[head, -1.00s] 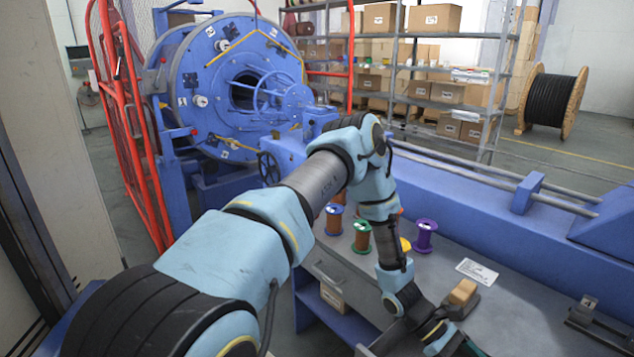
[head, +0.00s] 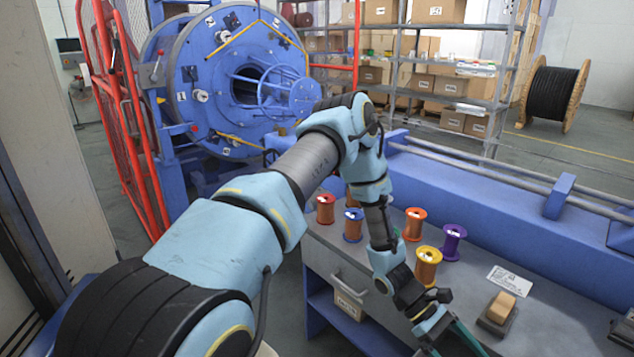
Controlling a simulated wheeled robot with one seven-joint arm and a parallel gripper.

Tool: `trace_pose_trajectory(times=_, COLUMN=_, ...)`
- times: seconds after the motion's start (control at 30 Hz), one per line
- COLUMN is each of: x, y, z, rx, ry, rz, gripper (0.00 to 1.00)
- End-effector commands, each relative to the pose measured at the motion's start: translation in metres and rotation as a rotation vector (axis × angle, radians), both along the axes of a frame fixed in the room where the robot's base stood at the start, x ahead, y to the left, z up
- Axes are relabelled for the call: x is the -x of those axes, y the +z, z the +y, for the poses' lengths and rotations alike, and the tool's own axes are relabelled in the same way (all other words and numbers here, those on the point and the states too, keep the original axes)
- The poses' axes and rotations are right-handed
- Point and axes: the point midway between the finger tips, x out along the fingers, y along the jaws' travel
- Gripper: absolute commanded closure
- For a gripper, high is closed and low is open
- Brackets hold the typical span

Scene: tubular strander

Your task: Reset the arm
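My arm reaches forward over the grey-topped workbench (head: 560,325), elbow raised and forearm hanging down. My gripper (head: 462,338) is at the bottom edge of the head view, near the bench's front edge. Only part of its dark body and a teal finger shows. The picture's edge cuts off the fingertips, so I cannot tell whether it is open or shut, or whether it holds anything.
Spools stand on the bench around my forearm: red (head: 325,209), blue (head: 353,225), orange (head: 414,224), yellow (head: 428,266) and purple (head: 453,242). A tan block on a dark base (head: 497,313) is right of my gripper. The blue strander (head: 240,90) and red guard (head: 120,120) are behind.

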Motion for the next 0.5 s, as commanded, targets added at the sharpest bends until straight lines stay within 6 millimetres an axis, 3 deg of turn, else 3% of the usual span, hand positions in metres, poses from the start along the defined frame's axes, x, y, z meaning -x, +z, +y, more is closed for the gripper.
trace_pose_trajectory(times=0.27, x=-0.029, y=0.017, z=0.029, rx=-0.001, ry=-0.059, rz=-0.120, gripper=0.00)
trace_pose_trajectory(times=0.5, x=-0.067, y=0.043, z=0.075, rx=-0.015, ry=-0.142, rz=-0.297, gripper=0.00)
